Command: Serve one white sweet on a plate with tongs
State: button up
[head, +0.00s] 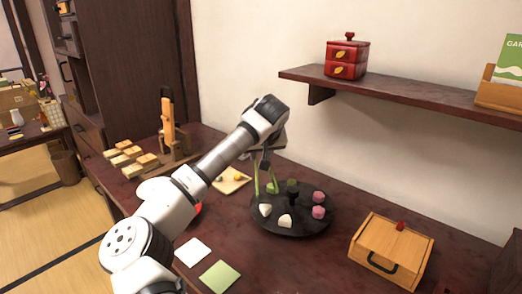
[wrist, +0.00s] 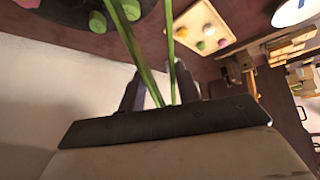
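My gripper (head: 264,162) is shut on green tongs (head: 257,180). The tongs' two arms are apart and point down at the far left of a dark round tray (head: 290,231). White sweets (head: 265,209) (head: 285,220) lie on the tray's near left part, clear of the tongs. Green sweets (head: 272,188) and pink sweets (head: 318,212) lie on it too. In the wrist view the tongs (wrist: 135,50) pass beside a green sweet (wrist: 97,21); I cannot tell if they touch it. A white plate (wrist: 290,14) shows partly at the wrist view's upper right.
A lidded wooden box (head: 390,252) stands at right. White (head: 193,252) and green (head: 220,276) squares lie in front. A shelf (head: 410,97) with a red box (head: 346,58) overhangs the back.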

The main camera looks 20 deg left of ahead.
jog(key=shift+f+b, duration=1.7)
jog(key=shift+f, duration=1.3)
jog(key=shift+c, duration=0.3)
jog(key=c, duration=0.6)
jog(key=shift+o, duration=0.2)
notch_tip(320, 180, up, 12)
jog(key=p, duration=0.8)
